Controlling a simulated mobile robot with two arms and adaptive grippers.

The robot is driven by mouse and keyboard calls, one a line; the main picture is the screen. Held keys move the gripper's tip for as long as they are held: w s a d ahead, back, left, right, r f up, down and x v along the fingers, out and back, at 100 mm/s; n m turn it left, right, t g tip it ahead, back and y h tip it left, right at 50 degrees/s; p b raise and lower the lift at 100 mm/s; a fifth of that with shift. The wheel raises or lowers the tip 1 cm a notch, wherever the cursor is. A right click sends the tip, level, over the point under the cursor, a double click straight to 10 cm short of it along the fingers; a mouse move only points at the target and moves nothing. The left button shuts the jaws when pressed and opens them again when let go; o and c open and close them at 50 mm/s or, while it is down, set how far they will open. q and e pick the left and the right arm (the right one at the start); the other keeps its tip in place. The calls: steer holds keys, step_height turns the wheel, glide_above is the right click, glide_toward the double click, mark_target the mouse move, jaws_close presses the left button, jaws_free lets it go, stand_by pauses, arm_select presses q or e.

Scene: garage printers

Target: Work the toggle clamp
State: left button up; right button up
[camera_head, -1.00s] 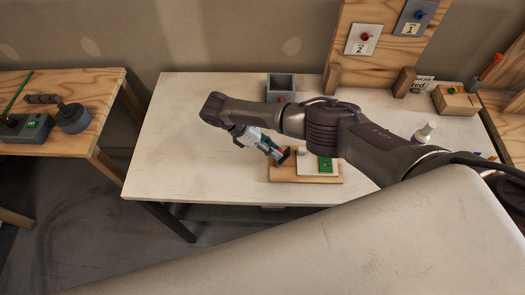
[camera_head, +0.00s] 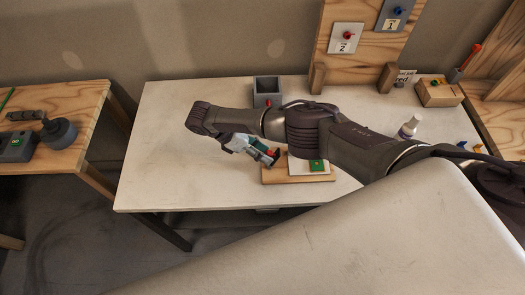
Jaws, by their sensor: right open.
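My right gripper (camera_head: 272,157), on the arm from the right, is open over the board's left end. I cannot tell if it touches anything. The arm hides part of the board's back, and the clamp does not show clearly. My left gripper is not in view.
A grey open box (camera_head: 267,88) stands behind the arm. A white bottle (camera_head: 409,127) stands right of the arm, and a wooden block (camera_head: 439,95) at the back right. Upright panels carry numbered switches. The left part of the white table (camera_head: 165,150) is clear.

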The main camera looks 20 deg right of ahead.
steer(key=v, duration=0.7)
steer(key=shift+a+r, duration=0.15)
steer(key=shift+a, duration=0.05)
stand_by(0.4)
